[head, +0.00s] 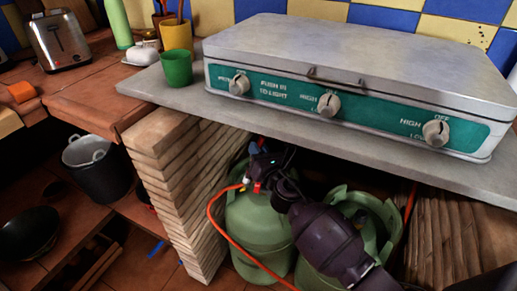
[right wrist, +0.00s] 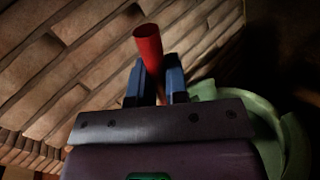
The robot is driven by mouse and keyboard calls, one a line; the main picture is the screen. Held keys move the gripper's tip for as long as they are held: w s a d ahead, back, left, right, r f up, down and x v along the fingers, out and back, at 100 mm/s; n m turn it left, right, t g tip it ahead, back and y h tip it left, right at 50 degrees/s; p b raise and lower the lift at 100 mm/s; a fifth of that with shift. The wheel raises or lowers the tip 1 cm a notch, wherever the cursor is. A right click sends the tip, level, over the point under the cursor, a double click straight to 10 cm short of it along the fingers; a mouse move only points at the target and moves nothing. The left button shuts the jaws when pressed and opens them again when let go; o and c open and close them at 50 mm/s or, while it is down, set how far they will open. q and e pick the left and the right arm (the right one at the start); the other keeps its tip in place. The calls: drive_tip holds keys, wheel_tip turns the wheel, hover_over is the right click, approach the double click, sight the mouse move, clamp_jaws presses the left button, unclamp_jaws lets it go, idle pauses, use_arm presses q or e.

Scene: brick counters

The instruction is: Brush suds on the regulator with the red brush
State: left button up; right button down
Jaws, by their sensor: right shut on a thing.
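My right gripper (head: 264,165) reaches under the grey counter at the top of the left green gas cylinder (head: 258,232). It is shut on the red brush (right wrist: 148,45), whose red handle end stands up between the blue fingers in the right wrist view. The brush's bristles are hidden there. An orange hose (head: 212,212) runs up to the top of the left cylinder, where the regulator is mostly hidden by my gripper. I cannot tell whether the brush touches it. A green cup (head: 176,68) stands on the counter; its contents are not visible. My left gripper is not in view.
A stove (head: 360,80) sits on the grey counter slab (head: 180,91) above my right arm. A brick pillar (head: 190,190) stands close left of the cylinders. A second green cylinder (head: 384,225) is beside my forearm. A dark pot (head: 97,165) stands at left.

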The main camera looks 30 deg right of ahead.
drive_tip(key=shift+w+d, duration=0.2)
drive_tip(key=shift+d, duration=0.1)
drive_tip(key=shift+s+a, duration=0.25)
drive_tip(key=shift+a, duration=0.05)
drive_tip(key=shift+w+d, duration=0.1)
